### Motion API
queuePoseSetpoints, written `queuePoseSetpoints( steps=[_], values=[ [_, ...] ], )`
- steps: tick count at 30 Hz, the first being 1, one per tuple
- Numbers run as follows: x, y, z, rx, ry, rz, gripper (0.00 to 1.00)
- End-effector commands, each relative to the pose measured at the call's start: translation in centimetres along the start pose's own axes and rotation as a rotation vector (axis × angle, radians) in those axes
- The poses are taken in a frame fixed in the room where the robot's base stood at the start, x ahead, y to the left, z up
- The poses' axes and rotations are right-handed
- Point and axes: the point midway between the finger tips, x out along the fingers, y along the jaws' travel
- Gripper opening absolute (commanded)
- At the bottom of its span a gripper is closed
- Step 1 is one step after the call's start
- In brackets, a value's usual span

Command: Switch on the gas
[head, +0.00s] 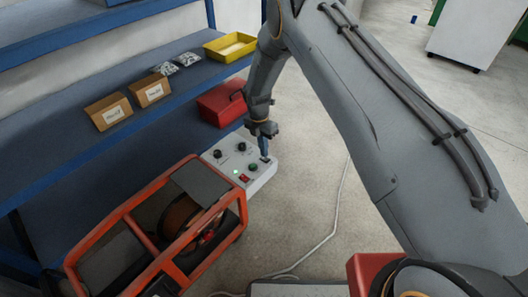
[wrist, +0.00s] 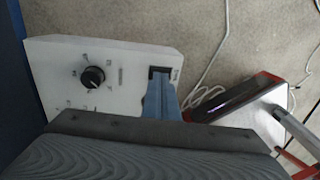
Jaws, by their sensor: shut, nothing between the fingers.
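A light grey control box (head: 262,182) stands beside the orange-framed machine. Its top has black knobs (head: 217,154), a green button (head: 253,168) and a red part (head: 243,178). My gripper (head: 265,157) points down, shut and empty, at the box's far right corner. In the wrist view the box (wrist: 50,60) shows a black knob (wrist: 92,77) with marks around it. A small black switch (wrist: 158,71) sits right of that knob, with a label too small to read. The blue fingertips (wrist: 160,81) are at this switch and partly cover it. I cannot tell whether they touch it.
The orange-framed machine (head: 128,210) with a spool stands left of the box. A blue shelf (head: 60,88) behind holds cardboard boxes (head: 109,111) and a yellow bin (head: 230,47). A red bin (head: 220,103) is behind the box.

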Motion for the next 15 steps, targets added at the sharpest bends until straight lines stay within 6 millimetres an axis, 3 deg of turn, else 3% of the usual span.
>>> queuePoseSetpoints(
  steps=[15],
  values=[
    [-10.5,0.0,0.0,0.001,-0.001,0.002,0.0]
  ],
)
